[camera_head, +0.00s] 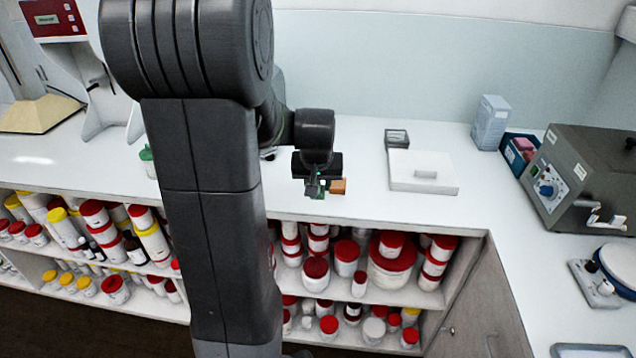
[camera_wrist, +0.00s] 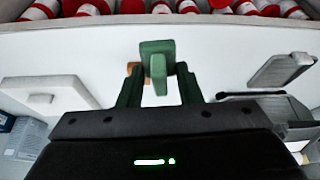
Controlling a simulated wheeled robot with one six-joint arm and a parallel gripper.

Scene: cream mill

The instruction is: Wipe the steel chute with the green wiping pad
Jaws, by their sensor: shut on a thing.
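My gripper (camera_head: 318,188) is above the front of the white counter, to the right of my arm column. In the wrist view its dark green fingers (camera_wrist: 158,88) are shut on the green wiping pad (camera_wrist: 157,60), whose upright part shows between them. The pad is small and partly hidden in the head view. A grey, flat, slanted piece (camera_wrist: 280,70) at the right of the wrist view may be the steel chute; my arm seems to hide it in the head view. The pad is apart from it.
An orange-brown block (camera_head: 338,186) shows beside my gripper; whether it rests on the counter is unclear. A white lidded slab (camera_head: 423,183) lies to the right, with a small grey framed item (camera_head: 397,138) behind. Jars fill the shelves below. A grey machine (camera_head: 580,175) stands far right.

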